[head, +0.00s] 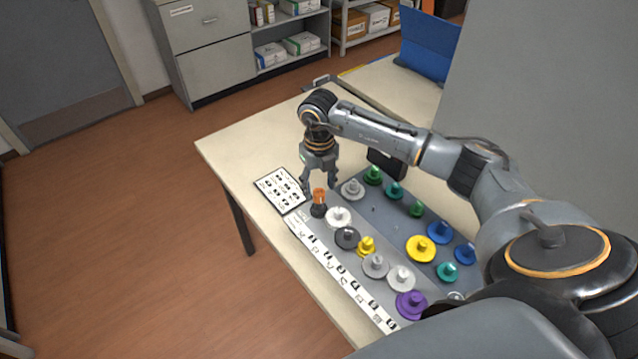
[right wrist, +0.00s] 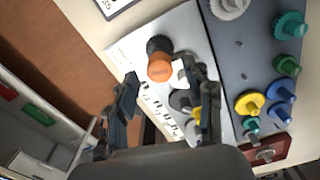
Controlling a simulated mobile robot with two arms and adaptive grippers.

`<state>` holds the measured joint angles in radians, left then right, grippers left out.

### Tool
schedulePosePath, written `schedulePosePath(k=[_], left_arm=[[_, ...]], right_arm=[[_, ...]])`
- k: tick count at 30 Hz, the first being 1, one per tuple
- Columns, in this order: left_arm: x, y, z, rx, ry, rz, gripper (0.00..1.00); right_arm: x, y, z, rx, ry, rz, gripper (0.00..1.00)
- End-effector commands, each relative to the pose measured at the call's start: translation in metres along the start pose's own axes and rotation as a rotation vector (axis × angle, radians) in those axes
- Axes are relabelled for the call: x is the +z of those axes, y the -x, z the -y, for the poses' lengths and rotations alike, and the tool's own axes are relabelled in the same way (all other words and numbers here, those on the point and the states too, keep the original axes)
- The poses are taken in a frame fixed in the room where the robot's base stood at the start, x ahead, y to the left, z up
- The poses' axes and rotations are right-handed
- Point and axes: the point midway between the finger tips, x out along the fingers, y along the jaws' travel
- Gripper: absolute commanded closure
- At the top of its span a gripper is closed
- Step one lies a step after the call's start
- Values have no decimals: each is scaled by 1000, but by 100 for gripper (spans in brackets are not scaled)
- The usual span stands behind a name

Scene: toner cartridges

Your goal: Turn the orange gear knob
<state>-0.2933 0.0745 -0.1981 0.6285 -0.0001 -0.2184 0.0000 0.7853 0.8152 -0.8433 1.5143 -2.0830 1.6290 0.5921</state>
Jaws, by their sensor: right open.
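The orange gear knob (head: 319,195) stands on a dark base at the far left end of the gear board (head: 396,210). In the right wrist view the orange knob (right wrist: 159,68) shows between the two fingers, beyond their tips. My right gripper (head: 320,184) points down just above the knob, with its fingers open and apart. The right gripper (right wrist: 166,76) holds nothing. I cannot tell whether a finger touches the knob. My left gripper is not in view.
Several gears stand close by, including a white one (head: 338,217), a grey one (head: 353,189) and a yellow one (head: 420,249). A printed card (head: 280,190) lies left of the knob. A white label strip (head: 345,275) runs along the board's front. The table's left end (head: 235,150) is clear.

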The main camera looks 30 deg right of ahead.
Motion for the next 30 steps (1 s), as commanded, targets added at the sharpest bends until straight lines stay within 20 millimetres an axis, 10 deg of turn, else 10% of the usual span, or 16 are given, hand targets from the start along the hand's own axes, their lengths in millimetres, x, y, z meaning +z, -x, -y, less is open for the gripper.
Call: schedulePosePath(k=[13,21,30], left_arm=[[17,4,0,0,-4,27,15],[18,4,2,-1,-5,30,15],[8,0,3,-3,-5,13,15]], right_arm=[[0,-14,0,0,1,1,48],[0,-14,0,1,1,0,99],[0,-15,0,1,22,1,100]])
